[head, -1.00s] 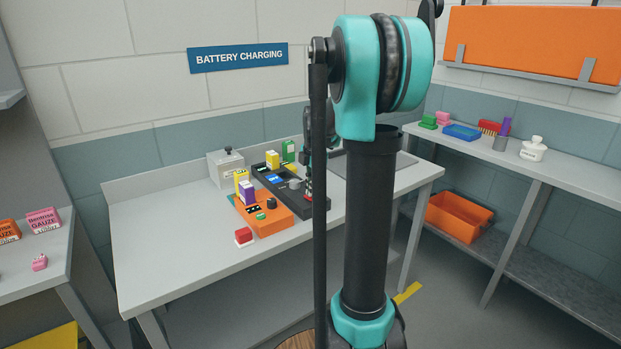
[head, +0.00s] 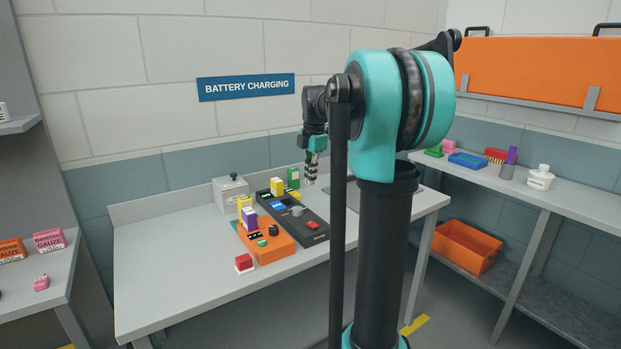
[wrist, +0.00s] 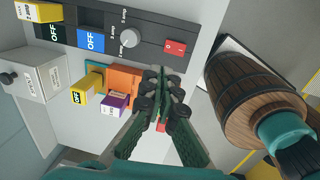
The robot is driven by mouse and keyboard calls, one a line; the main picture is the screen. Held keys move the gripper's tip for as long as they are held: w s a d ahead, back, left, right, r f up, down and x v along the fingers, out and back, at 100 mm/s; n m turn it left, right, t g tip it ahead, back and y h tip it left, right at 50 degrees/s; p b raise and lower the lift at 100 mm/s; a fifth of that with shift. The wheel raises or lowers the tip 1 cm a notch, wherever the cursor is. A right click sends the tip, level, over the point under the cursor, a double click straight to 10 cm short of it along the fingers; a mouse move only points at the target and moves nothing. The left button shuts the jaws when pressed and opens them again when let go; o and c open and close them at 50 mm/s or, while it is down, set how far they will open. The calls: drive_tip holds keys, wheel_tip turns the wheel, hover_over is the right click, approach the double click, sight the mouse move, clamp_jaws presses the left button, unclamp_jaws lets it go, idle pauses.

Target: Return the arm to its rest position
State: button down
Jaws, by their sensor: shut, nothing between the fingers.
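The charger panel also shows in the wrist view (wrist: 205,42), with an OFF label, a grey knob and a red switch.
The charging table (head: 170,290) holds an orange charger (head: 281,246) with yellow and purple batteries, a red-and-white block (head: 244,263) and a grey box (head: 230,191). A right-hand shelf (head: 585,203) holds small items, with an orange bin (head: 465,248) below. The table's front left is clear.

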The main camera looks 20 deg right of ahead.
drive_tip(key=shift+f, duration=0.1)
drive_tip(key=s+a+f+m+t, duration=0.1)
drive_tip(key=s+a+f+m, duration=0.1)
drive_tip(key=s+f+m, duration=0.8)
drive_tip(key=s+a+f+m+t, duration=0.1)
drive_tip(key=s+a+f+m, duration=0.1)
drive_tip(key=s+f+m, duration=0.9)
drive_tip(key=s+f, duration=0.3)
drive_tip(key=s, duration=0.4)
drive_tip(key=shift+a+f+m+t, duration=0.2)
drive_tip(key=shift+a+m+t, duration=0.1)
drive_tip(key=shift+a+t, duration=0.1)
